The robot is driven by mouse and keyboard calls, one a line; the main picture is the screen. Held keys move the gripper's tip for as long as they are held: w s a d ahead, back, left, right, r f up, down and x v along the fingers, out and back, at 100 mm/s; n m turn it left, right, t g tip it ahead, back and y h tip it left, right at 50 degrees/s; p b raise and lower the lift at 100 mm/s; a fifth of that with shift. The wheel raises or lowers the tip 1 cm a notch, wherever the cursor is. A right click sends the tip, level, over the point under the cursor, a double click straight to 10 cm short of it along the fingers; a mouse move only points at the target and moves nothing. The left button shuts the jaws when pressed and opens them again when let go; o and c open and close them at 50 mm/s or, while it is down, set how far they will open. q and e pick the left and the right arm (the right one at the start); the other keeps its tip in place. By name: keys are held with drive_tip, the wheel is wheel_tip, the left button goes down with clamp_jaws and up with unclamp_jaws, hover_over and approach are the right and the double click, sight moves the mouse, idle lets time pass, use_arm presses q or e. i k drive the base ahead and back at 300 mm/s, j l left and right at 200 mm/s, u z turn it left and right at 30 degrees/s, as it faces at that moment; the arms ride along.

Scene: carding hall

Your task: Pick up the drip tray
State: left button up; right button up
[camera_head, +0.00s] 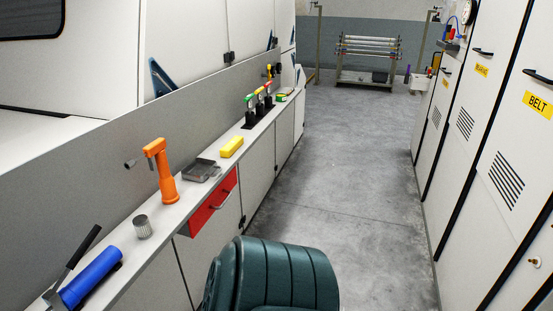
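A shallow grey metal tray (200,170), which looks like the drip tray, sits on the narrow grey ledge (172,233) along the left side. It lies between an orange tool-like object (162,172) and a yellow block (231,146). Nothing is seen touching or covering the tray. Neither of my grippers shows in the head view.
Levers (258,105) rise farther along. A red drawer (210,204) is below. The aisle floor (350,180) is clear.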

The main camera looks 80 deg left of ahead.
sight(199, 171)
drive_tip(key=k+l+u, duration=0.1)
drive_tip(key=u, duration=3.1)
drive_tip(key=i+l+z, duration=0.35)
drive_tip(key=i+l, duration=0.35)
drive_tip(key=i, duration=0.1)
